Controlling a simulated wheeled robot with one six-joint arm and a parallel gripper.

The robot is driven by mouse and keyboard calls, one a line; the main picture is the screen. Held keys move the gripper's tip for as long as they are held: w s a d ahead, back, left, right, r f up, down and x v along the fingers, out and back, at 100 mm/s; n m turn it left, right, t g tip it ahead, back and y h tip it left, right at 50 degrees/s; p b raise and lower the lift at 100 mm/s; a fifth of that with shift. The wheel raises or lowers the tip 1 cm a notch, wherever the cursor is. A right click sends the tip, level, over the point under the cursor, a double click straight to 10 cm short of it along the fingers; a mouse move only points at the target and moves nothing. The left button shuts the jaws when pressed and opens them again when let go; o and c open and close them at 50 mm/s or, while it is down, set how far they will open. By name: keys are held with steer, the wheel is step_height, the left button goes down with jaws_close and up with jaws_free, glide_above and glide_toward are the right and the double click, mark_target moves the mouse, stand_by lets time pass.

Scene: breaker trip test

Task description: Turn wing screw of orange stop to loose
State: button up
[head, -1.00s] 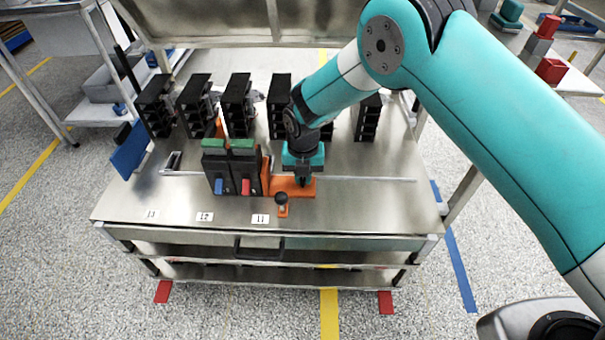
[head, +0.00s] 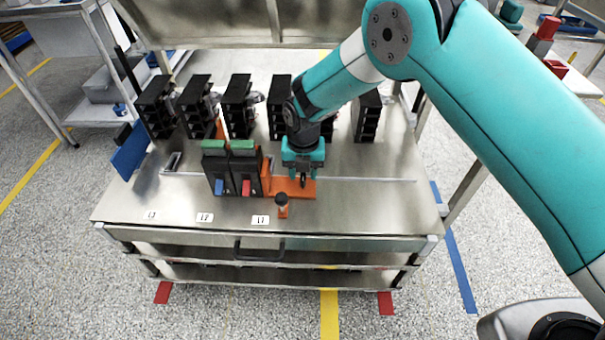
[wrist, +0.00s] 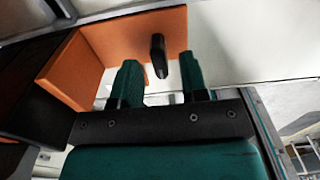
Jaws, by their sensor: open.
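The orange stop (head: 283,187) sits on the metal bench top, against the right side of the black breakers. It also shows in the wrist view (wrist: 105,45), with its upright plate on the left and its flat base on the right. The dark wing screw (wrist: 158,55) stands on the base. In the head view the wing screw is hard to make out below the gripper. My gripper (head: 303,177) is above the stop's base. In the wrist view my gripper (wrist: 162,78) is open, its two teal fingertips on either side of the wing screw, with gaps visible.
Two black breakers (head: 225,175) with green tops, one blue and one red lever, stand left of the stop. A small orange-and-black knob piece (head: 282,207) is in front. Black holders (head: 238,110) line the back. The bench's right side (head: 375,205) is clear.

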mark_target(303, 175)
step_height(303, 175, up, 16)
steer(key=shift+f+p, duration=0.15)
steer(key=shift+p, duration=0.25)
